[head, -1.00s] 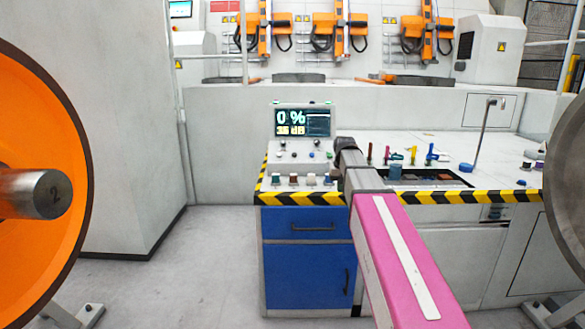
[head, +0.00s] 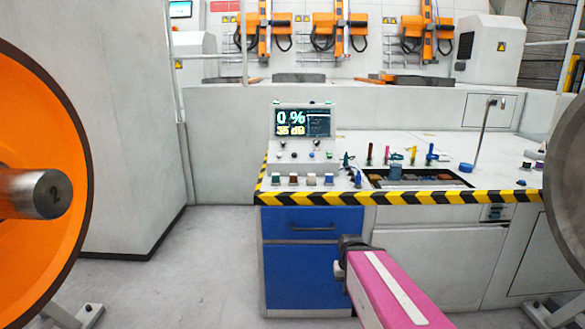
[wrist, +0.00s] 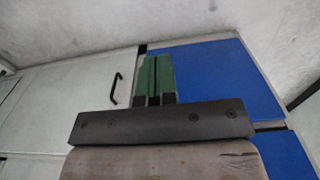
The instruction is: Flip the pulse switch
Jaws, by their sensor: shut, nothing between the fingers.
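The control panel (head: 300,166) stands at the left end of the console, with small round knobs or toggles (head: 317,155) in its upper part and a row of coloured switches (head: 311,180) below. I cannot tell which one is the pulse switch. My gripper (wrist: 153,62) shows in the wrist view as two green fingers, shut with nothing between them, in front of the cabinet fronts. In the head view my pink arm ends in a dark wrist below the console edge, in front of the cabinet; the fingers cannot be made out there.
A screen (head: 303,121) behind the panel reads 0 % and 35 dB. A yellow-black striped edge (head: 420,197) runs along the console front. Blue drawers (head: 308,272) sit below. Coloured tools stand around a recessed tray (head: 440,182). An orange wheel (head: 40,120) stands at left. Floor ahead is clear.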

